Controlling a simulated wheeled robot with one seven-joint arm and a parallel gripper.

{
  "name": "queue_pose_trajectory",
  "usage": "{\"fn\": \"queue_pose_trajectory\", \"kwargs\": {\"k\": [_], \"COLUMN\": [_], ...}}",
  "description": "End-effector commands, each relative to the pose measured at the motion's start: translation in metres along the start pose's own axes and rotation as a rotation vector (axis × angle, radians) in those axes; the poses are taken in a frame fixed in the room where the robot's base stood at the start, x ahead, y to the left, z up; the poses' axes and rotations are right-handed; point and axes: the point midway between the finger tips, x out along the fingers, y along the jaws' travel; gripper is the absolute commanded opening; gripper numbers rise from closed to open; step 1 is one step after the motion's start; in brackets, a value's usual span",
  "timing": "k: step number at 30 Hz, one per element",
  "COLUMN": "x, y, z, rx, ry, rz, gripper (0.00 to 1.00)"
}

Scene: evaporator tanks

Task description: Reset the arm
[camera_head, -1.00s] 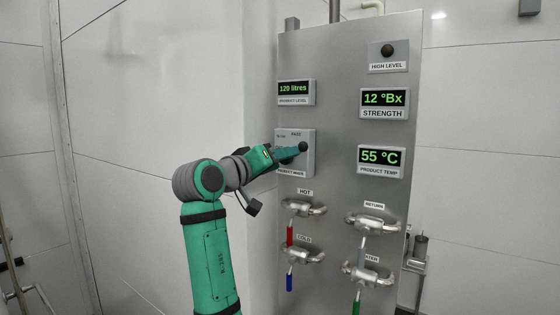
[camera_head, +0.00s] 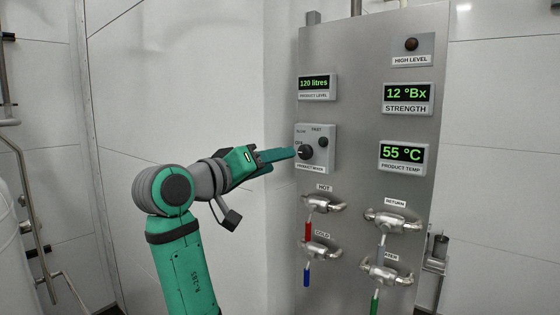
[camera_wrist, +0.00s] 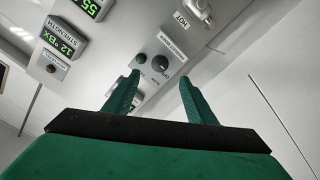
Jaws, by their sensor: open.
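My gripper (camera_head: 292,153) is at the left edge of the product mixer switch box (camera_head: 326,160) on the steel panel, in the head view. In the wrist view my gripper (camera_wrist: 160,80) shows two green fingers spread apart with nothing between them. The box's black rotary knob (camera_wrist: 166,65) shows beyond the fingertips, apart from them. The same knob (camera_head: 306,152) is in the head view just right of the fingertips, and a small round black button or lamp (camera_head: 323,142) sits to its upper right.
The steel panel (camera_head: 350,120) carries displays for product level (camera_head: 317,84), strength (camera_head: 408,93) and product temp (camera_head: 402,153). Below are valves with red (camera_head: 308,231), blue (camera_head: 306,277) and green handles. White wall lies to the left, with pipes at the far left.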

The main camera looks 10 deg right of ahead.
Motion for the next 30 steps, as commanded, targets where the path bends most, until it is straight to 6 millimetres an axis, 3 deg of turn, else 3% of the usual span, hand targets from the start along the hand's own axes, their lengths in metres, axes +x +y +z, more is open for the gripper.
{"fn": "queue_pose_trajectory", "kwargs": {"k": [9,13,20,30], "x": [0.000,0.004,0.015,0.006], "y": [-0.001,-0.019,-0.098,-0.211], "z": [0.001,0.012,0.067,0.177], "rx": [-0.001,-0.017,-0.073,-0.123], "ry": [0.000,0.010,0.071,0.164], "rz": [-0.001,-0.017,-0.095,-0.246], "gripper": [0.51,0.51,0.51,0.51]}}
